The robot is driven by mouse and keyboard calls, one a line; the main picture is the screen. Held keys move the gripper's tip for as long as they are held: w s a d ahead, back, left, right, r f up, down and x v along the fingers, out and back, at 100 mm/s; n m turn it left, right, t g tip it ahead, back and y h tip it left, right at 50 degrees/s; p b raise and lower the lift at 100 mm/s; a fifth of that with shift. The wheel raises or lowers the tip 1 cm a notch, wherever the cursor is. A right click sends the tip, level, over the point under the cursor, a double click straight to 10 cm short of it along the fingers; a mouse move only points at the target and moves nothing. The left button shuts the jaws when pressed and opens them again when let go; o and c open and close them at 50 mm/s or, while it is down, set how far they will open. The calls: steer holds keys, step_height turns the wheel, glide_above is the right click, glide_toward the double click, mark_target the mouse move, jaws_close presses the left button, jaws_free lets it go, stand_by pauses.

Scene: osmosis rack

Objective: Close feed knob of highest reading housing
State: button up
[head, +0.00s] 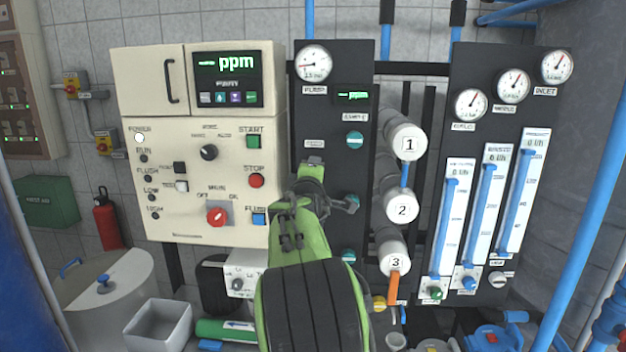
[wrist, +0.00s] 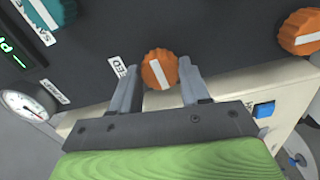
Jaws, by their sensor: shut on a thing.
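In the wrist view my gripper (wrist: 157,78) has its two fingers on either side of an orange knob (wrist: 159,67) with a white pointer bar, shut on it. The partly covered label beside this knob ends in "ED". In the head view my green gripper (head: 311,172) is at the dark panel (head: 331,100) and hides this knob. Three white housings, 1 (head: 408,144), 2 (head: 402,209) and 3 (head: 395,264), stand right of it. The small ppm display (head: 353,95) has no reading I can make out.
Teal knobs, the upper one (head: 354,139) labelled as sample, line the dark panel's right side. Another orange knob (wrist: 301,31) is close by in the wrist view. The cream control box (head: 190,130) stands left; flow tubes (head: 486,215) stand right.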

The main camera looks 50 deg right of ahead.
steer(key=shift+f+m, duration=0.15)
steer(key=shift+m, duration=0.45)
steer(key=o, duration=1.1)
steer(key=shift+c, duration=0.2)
steer(key=b+v, duration=0.2)
steer(key=v, duration=1.3)
steer(key=shift+s+a, duration=0.2)
steer(key=shift+a, duration=0.15)
